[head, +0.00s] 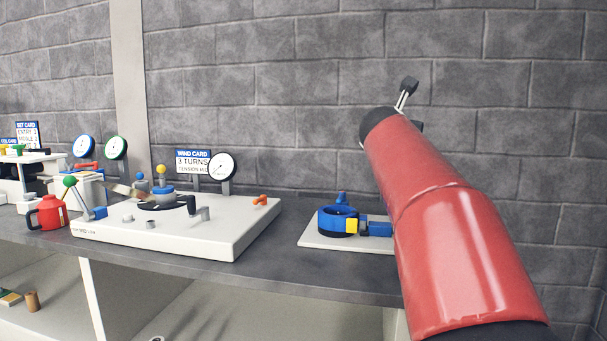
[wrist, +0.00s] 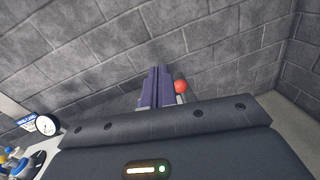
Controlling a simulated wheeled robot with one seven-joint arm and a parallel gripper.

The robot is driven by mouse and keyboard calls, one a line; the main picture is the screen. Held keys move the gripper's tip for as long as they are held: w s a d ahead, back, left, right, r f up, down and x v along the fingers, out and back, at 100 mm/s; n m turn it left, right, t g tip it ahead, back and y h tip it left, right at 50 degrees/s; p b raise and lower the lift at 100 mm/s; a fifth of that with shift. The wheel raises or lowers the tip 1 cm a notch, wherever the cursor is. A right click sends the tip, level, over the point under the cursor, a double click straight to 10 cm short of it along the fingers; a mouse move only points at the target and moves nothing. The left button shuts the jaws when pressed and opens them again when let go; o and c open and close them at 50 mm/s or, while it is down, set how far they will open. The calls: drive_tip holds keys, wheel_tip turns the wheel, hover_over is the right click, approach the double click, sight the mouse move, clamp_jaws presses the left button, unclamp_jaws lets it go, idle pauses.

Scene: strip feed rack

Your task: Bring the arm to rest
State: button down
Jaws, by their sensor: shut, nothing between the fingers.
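My red arm rises from the lower right of the head view, over the right end of the bench. My gripper (wrist: 157,88) shows in the wrist view as two dark purple fingers side by side, shut with nothing between them. The fingers stand in front of the grey block wall. A small red ball (wrist: 181,86) shows just right of the fingers in the wrist view.
A white winding machine (head: 235,232) stands on the dark bench (head: 280,268). A white plate (head: 315,240) with a blue ring-shaped fixture (head: 328,222) lies beside my arm. Gauges, a wind card (head: 193,162) and a red can (head: 47,213) stand further left. The air before the upper wall is clear.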

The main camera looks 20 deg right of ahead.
drive_tip(key=s+a+f+m+g+y, duration=0.2)
drive_tip(key=s+a+f+m, duration=0.6)
drive_tip(key=f, duration=0.5)
drive_tip(key=s+a+f+m+g+y, duration=0.3)
drive_tip(key=s+a+f+m+y, duration=0.2)
drive_tip(key=s+a+f+m, duration=0.4)
drive_tip(key=s+a+f+m+g+y, duration=0.3)
drive_tip(key=s+a+f+m, duration=0.6)
drive_tip(key=f, duration=0.9)
drive_tip(key=s+y, duration=0.1)
drive_tip(key=s, duration=0.2)
drive_tip(key=shift+s+m, duration=0.3)
drive_tip(key=shift+s, duration=0.05)
drive_tip(key=shift+r, duration=0.1)
